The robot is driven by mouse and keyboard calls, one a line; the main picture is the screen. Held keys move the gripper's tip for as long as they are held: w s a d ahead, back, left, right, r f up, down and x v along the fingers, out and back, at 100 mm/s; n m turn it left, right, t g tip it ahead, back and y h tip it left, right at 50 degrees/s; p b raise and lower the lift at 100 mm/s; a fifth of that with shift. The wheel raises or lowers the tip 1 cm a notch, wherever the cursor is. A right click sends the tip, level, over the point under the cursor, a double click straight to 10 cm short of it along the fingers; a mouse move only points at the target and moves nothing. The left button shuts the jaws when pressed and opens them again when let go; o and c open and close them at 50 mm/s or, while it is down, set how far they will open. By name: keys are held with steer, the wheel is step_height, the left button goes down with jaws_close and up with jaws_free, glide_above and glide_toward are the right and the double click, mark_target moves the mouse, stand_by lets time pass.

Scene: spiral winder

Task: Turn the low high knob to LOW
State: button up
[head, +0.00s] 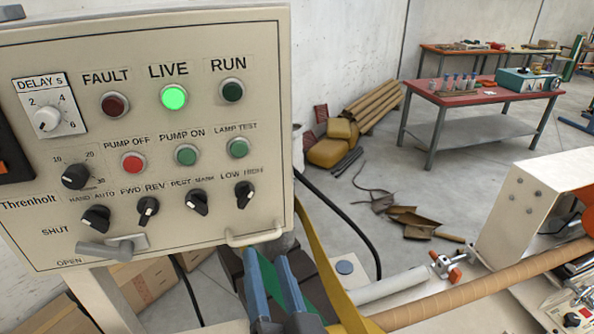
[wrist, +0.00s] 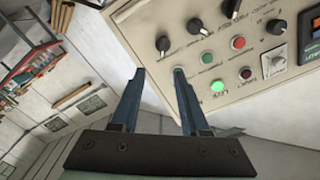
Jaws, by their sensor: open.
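The LOW HIGH knob (head: 244,194) is a small black selector at the right end of the panel's lower knob row. Its grip stands roughly upright; I cannot tell clearly which label it points to. In the wrist view the panel appears turned over, and the knob (wrist: 162,43) lies just beyond the fingertips. My gripper (head: 266,256) has two blue-grey fingers, apart and empty, below the panel's lower right corner. In the wrist view the gripper (wrist: 159,75) has clear space between its fingers, and the right fingertip overlaps the panel near a green button.
The cream control panel (head: 200,25) carries several lamps, buttons and knobs; the LIVE lamp (head: 174,96) glows green. A pale handle (head: 255,237) juts from its lower edge near my gripper. A yellow strap (head: 318,250) and brown tube (head: 470,288) lie to the right.

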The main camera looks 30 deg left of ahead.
mark_target(247, 201)
steer(key=b, duration=0.3)
steer(key=a+b, duration=0.1)
steer(key=b, duration=0.1)
steer(key=w+a+b, duration=0.1)
steer(key=b, duration=0.2)
steer(key=shift+a+f+b, duration=0.15)
steer(key=shift+f+b, duration=0.15)
steer(key=shift+a+b, duration=0.1)
steer(key=shift+b, duration=0.95)
steer(key=x, duration=0.7)
steer(key=b+x, duration=0.1)
steer(key=x, duration=0.2)
steer(key=shift+w+a+r, duration=0.15)
steer(key=shift+r, duration=0.15)
jaws_close()
